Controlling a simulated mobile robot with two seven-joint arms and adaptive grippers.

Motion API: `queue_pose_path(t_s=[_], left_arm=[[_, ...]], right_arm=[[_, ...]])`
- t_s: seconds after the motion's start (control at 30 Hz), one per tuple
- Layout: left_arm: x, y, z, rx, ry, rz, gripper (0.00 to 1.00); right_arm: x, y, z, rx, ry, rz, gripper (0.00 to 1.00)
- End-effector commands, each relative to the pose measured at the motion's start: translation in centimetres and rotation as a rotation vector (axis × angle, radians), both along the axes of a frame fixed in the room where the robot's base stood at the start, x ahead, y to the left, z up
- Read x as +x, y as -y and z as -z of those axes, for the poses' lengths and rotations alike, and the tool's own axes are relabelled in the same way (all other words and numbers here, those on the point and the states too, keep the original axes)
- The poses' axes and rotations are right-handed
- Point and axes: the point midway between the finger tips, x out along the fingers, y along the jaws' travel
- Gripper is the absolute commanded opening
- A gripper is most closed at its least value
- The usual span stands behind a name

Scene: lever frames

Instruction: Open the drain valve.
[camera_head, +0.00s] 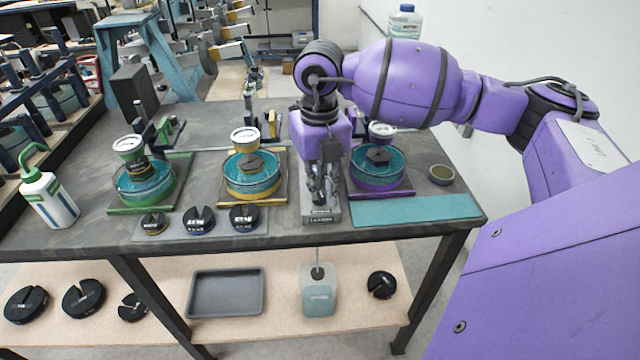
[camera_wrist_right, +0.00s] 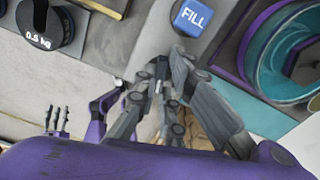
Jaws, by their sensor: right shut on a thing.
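My right gripper (camera_head: 322,195) points down at a small grey labelled block (camera_head: 320,215) at the front edge of the bench, between the yellow and purple stations. Its fingers also fill the middle of the right wrist view (camera_wrist_right: 160,92). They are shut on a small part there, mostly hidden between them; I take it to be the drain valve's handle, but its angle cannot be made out. A blue FILL button (camera_wrist_right: 193,16) lies just beyond the fingers. What seems to be my left gripper (camera_wrist_right: 56,122) shows small at the left of the right wrist view.
Water basins with green (camera_head: 145,182), yellow (camera_head: 252,176) and purple (camera_head: 377,166) bases stand on the bench. Slotted weights (camera_head: 198,219) lie left of my right gripper. A teal mat (camera_head: 418,211) lies right. A translucent container (camera_head: 318,298) and grey tray (camera_head: 226,293) are on the shelf below.

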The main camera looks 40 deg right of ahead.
Motion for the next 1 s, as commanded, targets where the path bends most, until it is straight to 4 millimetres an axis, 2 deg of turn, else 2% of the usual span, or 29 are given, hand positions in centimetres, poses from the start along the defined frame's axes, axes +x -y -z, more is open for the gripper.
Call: queue_pose_path(t_s=[0.43,0.47,0.6,0.87,1.0], left_arm=[[-0.1,0.0,0.04,0.0,-0.002,0.0,0.4],[-0.1,0.0,0.05,0.0,-0.002,0.0,0.4],[-0.11,-0.01,0.05,0.0,-0.002,0.0,0.4],[-0.2,-0.05,0.05,0.001,-0.003,0.001,0.4],[-0.21,-0.07,0.01,0.001,-0.003,0.001,0.4]], right_arm=[[0.0,-0.01,0.03,0.0,0.0,0.011,0.0],[0.0,-0.01,0.03,0.0,0.0,0.011,0.11],[0.0,-0.01,0.03,0.0,0.0,0.01,0.28],[0.0,0.0,0.01,0.0,0.0,0.01,0.28],[0.08,-0.01,-0.72,0.0,0.002,0.01,0.28]])
